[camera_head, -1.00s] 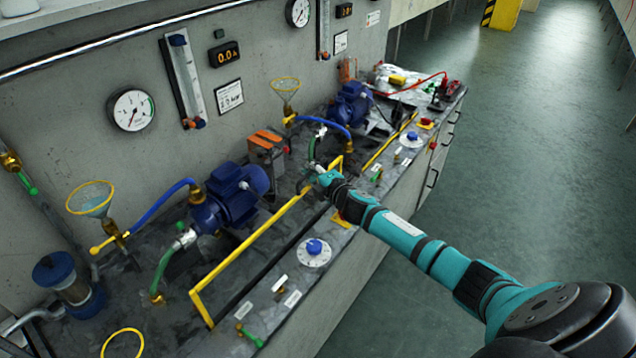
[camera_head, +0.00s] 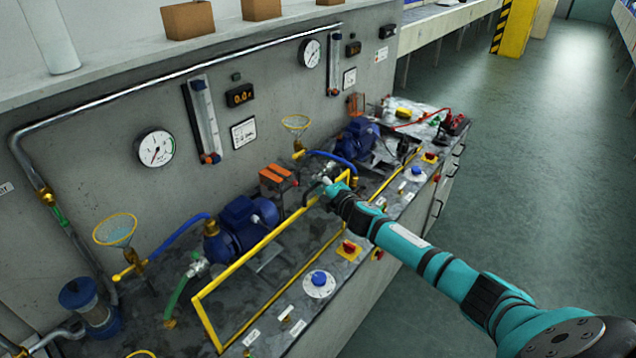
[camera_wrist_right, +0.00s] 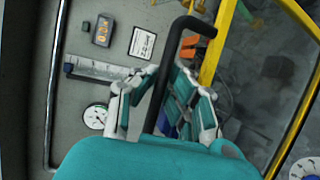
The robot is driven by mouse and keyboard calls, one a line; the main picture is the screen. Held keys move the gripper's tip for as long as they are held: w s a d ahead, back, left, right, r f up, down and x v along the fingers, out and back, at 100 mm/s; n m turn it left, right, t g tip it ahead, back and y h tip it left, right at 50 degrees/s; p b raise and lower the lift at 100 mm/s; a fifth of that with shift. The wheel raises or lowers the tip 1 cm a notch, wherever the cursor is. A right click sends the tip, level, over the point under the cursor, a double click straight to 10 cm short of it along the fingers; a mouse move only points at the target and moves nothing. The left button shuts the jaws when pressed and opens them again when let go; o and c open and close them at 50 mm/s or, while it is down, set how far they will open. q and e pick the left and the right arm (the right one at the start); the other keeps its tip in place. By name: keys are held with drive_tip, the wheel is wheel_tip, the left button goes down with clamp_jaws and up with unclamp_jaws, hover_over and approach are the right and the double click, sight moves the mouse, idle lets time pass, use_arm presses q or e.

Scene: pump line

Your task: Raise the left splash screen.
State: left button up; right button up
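The left splash screen (camera_head: 270,238) is a clear panel in a yellow frame, standing up from the bench in front of the nearer blue pump (camera_head: 240,225). Its top bar, side bars and lower bar show in the head view. In the right wrist view its yellow frame (camera_wrist_right: 213,55) is on the right. A black bent handle (camera_wrist_right: 200,27) runs between the fingers of my right gripper (camera_wrist_right: 167,70), whose tips close in on both sides of it. In the head view my right gripper (camera_head: 326,187) is at the frame's far end. My left gripper is out of view.
A dial knob (camera_head: 319,284) and a red switch on a yellow plate (camera_head: 348,250) sit on the bench front. A funnel (camera_head: 115,230), hoses and a pressure gauge (camera_head: 155,148) are behind. A second blue pump (camera_head: 358,138) is farther along. The floor at right is clear.

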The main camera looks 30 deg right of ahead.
drive_tip(key=shift+o, duration=1.1)
drive_tip(key=shift+s+d+r, duration=0.1)
drive_tip(key=shift+s+r, duration=0.05)
drive_tip(key=shift+r, duration=0.05)
drive_tip(key=shift+o, duration=0.2)
drive_tip(key=shift+s+r, duration=0.1)
drive_tip(key=shift+s, duration=0.05)
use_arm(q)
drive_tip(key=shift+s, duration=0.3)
use_arm(e)
drive_tip(key=s+r, duration=0.2)
drive_tip(key=s, duration=1)
drive_tip(key=shift+w, duration=0.1)
